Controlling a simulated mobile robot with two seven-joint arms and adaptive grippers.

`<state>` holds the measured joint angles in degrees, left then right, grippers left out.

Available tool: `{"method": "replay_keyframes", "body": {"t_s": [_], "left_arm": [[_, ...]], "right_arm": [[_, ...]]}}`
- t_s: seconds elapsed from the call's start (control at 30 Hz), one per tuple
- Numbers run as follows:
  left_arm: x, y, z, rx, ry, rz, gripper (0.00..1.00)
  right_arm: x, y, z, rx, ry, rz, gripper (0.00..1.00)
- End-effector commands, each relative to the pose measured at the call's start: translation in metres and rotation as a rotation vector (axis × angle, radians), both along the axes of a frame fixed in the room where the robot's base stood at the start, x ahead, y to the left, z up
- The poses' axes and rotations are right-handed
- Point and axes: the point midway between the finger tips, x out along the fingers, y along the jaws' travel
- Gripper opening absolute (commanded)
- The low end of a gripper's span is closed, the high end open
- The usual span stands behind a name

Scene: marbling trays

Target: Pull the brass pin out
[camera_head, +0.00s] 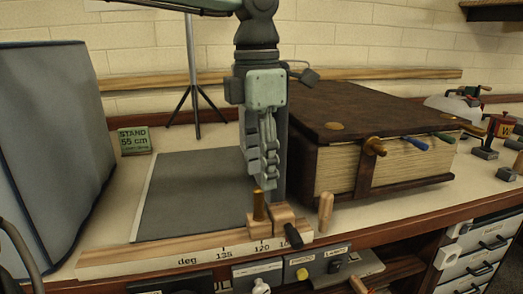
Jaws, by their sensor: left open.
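A brass pin (259,207) stands upright in a small wooden block (280,216) on the wooden degree scale at the front of the bench. My left gripper (266,182) points down just above the pin, its fingers open and seen nearly edge-on. The fingertips are very close to the pin's top; I cannot tell whether they touch it or reach around it. The pin's lower end is hidden in the block. My right gripper is not in view.
A grey mat (192,194) lies clear at left, near a grey panel (52,150).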

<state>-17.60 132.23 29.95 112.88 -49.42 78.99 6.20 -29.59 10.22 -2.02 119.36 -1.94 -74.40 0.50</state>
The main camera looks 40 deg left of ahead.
Motion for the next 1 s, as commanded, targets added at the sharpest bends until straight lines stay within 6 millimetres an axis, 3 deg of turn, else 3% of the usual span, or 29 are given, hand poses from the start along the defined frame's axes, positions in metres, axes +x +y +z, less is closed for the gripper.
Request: {"method": "replay_keyframes", "body": {"t_s": [0.17,0.63,1.0], "left_arm": [[-0.003,0.001,-0.006,0.037,0.010,-0.013,0.41],[-0.003,0.001,-0.069,0.033,0.009,-0.012,0.41],[-0.003,0.001,-0.076,0.032,0.006,-0.010,0.41]], "right_arm": [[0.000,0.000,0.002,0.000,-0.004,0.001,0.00],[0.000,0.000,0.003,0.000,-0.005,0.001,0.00],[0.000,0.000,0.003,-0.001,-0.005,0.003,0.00]]}}
